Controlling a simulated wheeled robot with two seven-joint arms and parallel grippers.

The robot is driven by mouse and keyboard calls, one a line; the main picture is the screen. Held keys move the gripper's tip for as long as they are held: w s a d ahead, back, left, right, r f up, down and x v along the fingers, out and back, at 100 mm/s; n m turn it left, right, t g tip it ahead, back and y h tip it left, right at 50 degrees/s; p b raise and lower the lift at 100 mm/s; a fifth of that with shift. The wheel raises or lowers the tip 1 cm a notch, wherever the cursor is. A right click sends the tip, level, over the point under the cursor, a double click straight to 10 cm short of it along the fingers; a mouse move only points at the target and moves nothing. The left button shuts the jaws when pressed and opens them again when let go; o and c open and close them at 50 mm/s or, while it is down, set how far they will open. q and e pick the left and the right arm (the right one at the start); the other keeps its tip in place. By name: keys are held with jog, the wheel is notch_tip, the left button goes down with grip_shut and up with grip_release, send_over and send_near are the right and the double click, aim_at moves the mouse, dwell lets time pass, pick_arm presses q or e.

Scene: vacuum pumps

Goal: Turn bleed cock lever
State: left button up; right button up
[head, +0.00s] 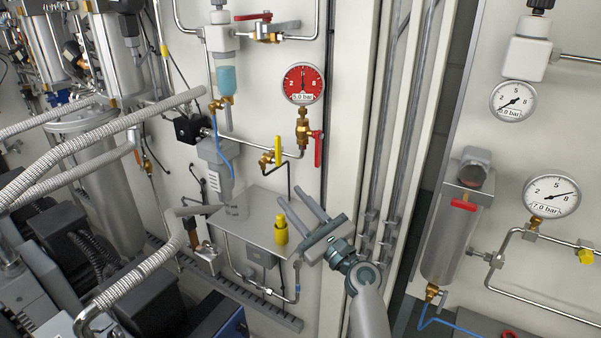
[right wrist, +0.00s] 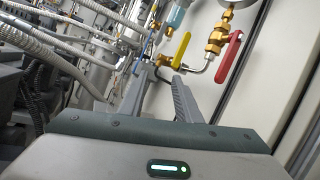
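A yellow lever (head: 278,150) stands upright on a small brass cock, on a pipe below the red-faced gauge. The same yellow lever shows in the right wrist view (right wrist: 182,50). A red lever (head: 318,149) hangs on the brass valve just right of it, and it also shows in the right wrist view (right wrist: 229,57). I cannot tell by any label which is the bleed cock. My right gripper (head: 297,199) is open and empty, its fingers pointing up towards the yellow lever from below, apart from it. The right wrist view shows its spread fingers (right wrist: 168,76). My left gripper is out of view.
A red gauge (head: 303,84) sits above the levers. A grey shelf (head: 255,222) carrying a yellow-capped fitting (head: 281,229) is left of my right gripper. Ribbed hoses (head: 100,130) crowd the left. Vertical pipes (head: 385,140) run on the right.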

aim_at(279, 149)
jog(key=w+d+r+m+t, duration=0.1)
jog(key=w+r+m, duration=0.2)
jog(key=r, duration=0.2)
jog(key=shift+r+m+t, duration=0.2)
jog(key=shift+m+t, duration=0.2)
jog(key=shift+s, duration=0.15)
jog(key=shift+w, duration=0.2)
jog(key=shift+x, duration=4.4)
